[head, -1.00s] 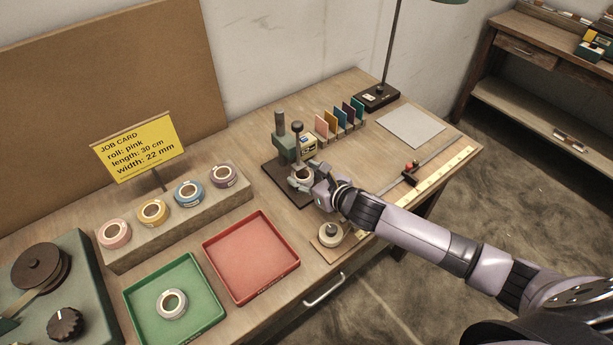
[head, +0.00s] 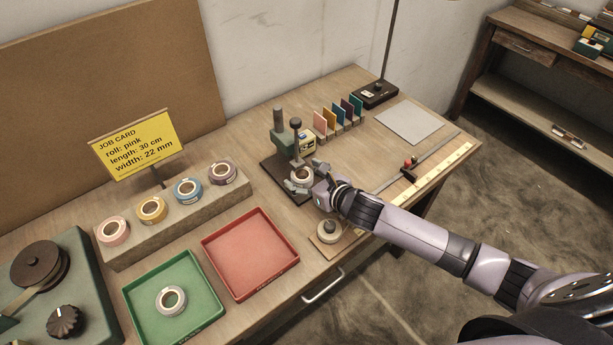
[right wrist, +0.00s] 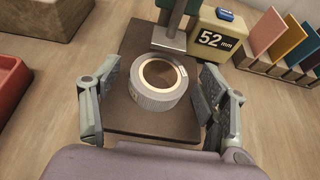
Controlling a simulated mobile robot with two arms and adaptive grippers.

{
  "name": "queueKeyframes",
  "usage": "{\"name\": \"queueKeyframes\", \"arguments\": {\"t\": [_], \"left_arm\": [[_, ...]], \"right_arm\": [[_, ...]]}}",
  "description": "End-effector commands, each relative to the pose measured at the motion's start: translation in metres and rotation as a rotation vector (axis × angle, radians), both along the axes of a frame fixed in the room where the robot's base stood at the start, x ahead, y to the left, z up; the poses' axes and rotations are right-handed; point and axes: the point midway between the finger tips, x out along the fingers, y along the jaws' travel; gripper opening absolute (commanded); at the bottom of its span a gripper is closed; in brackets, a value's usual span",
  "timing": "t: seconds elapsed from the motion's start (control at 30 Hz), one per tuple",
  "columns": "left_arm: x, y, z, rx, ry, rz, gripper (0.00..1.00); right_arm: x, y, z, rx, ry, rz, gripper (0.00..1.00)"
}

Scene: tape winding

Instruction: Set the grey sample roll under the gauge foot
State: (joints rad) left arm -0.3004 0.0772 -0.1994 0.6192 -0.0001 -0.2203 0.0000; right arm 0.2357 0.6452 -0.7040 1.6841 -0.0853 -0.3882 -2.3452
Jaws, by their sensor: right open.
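The grey sample roll (right wrist: 158,84) is a ribbed grey ring with a tan core. It lies flat on the dark base plate (right wrist: 150,126) of the thickness gauge, just in front of the gauge's metal upright part. It also shows in the head view (head: 302,178), below the gauge's green head (head: 283,138). I cannot tell if the roll is centred under the foot. My right gripper (right wrist: 162,78) is open, with one finger on each side of the roll and visible gaps to it. The gauge display (right wrist: 216,40) reads 52 mm. My left gripper is not in view.
A green tray (head: 212,327) holds a pale roll (head: 171,301); a red tray (head: 208,263) is empty. Several coloured rolls sit on a block (head: 128,258) at left. Coloured cards (head: 339,120) stand behind the gauge. A small board with a round weight (head: 328,231) lies in front.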

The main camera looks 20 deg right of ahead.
Motion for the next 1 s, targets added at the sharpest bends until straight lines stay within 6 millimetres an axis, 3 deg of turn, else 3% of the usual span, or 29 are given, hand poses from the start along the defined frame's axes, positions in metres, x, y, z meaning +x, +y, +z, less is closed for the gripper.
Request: {"name": "queueKeyframes", "arguments": {"t": [0.17, 0.7, 1.0], "left_arm": [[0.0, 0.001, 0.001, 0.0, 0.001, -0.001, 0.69], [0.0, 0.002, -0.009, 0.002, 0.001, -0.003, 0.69], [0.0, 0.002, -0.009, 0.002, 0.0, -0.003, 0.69]], "right_arm": [[-0.007, -0.004, 0.005, -0.002, 0.0, 0.0, 0.69], [-0.095, -0.035, 0.043, -0.002, 0.001, -0.001, 0.69], [-0.104, -0.038, 0.049, 0.001, -0.001, -0.001, 0.69]]}}
